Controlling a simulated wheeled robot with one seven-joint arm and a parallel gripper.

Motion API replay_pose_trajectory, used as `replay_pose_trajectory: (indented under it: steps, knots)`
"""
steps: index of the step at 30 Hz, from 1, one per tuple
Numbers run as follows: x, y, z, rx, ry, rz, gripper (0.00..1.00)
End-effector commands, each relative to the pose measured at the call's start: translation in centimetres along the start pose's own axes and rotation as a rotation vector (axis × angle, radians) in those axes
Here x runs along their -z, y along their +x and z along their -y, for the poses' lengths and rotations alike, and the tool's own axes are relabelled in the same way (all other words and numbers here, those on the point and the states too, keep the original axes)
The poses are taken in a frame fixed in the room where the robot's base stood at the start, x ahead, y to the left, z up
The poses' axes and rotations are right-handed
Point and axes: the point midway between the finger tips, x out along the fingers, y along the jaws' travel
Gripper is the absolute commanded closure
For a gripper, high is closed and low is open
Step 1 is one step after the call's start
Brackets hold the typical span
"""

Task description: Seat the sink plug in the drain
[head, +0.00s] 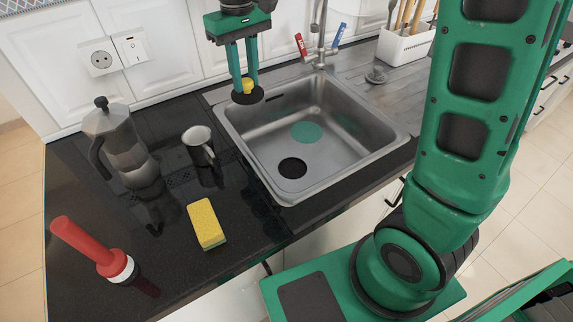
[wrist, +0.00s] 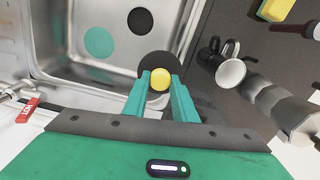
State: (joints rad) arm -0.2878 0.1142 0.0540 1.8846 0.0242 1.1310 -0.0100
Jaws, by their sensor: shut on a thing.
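My gripper (head: 246,87) is shut on the yellow knob of the sink plug, a flat black disc (head: 250,98). In the wrist view the plug's yellow knob (wrist: 160,78) sits between my fingertips (wrist: 160,82), with the black disc beyond it. The plug is held above the back left corner of the steel sink (head: 345,103). A round black patch (head: 292,168), apparently the drain, lies in the basin floor near the front left. It also shows in the wrist view (wrist: 140,21). The plug is well apart from it, and nothing visible covers it.
A flat teal disc (head: 306,132) lies in the basin behind the black patch. The tap (head: 320,50) stands at the back rim. Left of the sink are a metal jug (head: 199,146), a moka pot (head: 120,142), a yellow sponge (head: 206,222) and a red-handled tool (head: 90,248).

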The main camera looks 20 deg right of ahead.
Motion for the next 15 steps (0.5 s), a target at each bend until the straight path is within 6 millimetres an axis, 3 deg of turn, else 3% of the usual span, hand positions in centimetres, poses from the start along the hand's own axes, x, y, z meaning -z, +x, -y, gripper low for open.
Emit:
replay_pose_trajectory:
  steps: [10,15]
  knots:
    - [0.1,0.4,0.9,0.000,-0.009,0.001,1.00]
    - [-0.8,3.8,-0.9,-0.002,0.061,0.007,1.00]
